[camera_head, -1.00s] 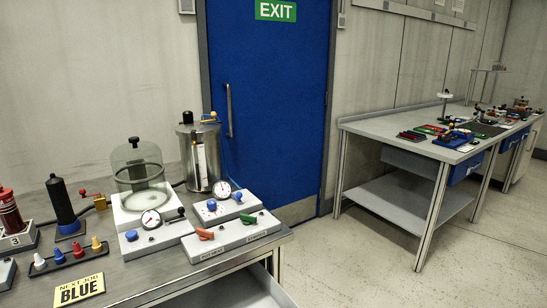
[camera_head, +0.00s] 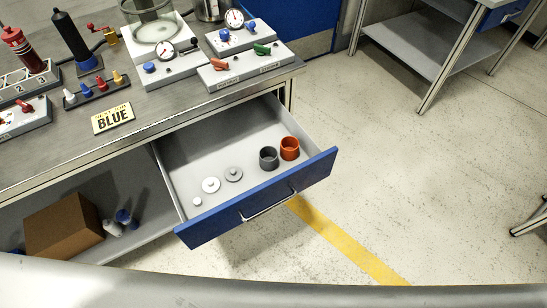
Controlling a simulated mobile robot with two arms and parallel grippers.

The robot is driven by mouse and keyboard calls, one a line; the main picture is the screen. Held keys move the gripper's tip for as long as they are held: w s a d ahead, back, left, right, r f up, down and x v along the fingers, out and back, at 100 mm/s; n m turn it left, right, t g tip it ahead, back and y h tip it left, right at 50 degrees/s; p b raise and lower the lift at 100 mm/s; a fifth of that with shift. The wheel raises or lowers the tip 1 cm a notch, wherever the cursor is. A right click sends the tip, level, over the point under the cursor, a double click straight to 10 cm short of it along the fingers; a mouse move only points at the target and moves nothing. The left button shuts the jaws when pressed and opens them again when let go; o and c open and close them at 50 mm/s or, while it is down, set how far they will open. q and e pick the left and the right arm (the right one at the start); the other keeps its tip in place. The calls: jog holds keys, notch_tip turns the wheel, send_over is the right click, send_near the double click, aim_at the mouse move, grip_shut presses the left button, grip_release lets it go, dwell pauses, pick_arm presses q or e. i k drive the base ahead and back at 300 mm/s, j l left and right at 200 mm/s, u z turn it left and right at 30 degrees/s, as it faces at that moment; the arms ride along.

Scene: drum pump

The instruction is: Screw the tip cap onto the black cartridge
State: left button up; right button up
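The black cartridge (camera_head: 70,36) stands nearly upright in a blue holder (camera_head: 89,66) on the workbench at the left. A black rack (camera_head: 97,91) in front of it holds small cone-shaped tips: a white tip (camera_head: 70,96), a blue tip (camera_head: 86,89), a red tip (camera_head: 101,82) and a yellow tip (camera_head: 117,77). A small white round piece (camera_head: 197,202) lies in the open drawer (camera_head: 225,158). I cannot tell which of these small parts is the tip cap. Neither of my grippers is in view.
The blue-fronted drawer also holds two flat discs, a grey cup (camera_head: 268,157) and an orange cup (camera_head: 289,148). A yellow BLUE sign (camera_head: 113,118) lies on the bench. A cardboard box (camera_head: 63,225) sits on the shelf below.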

aim_at(63, 21)
jog(key=u, duration=1.3)
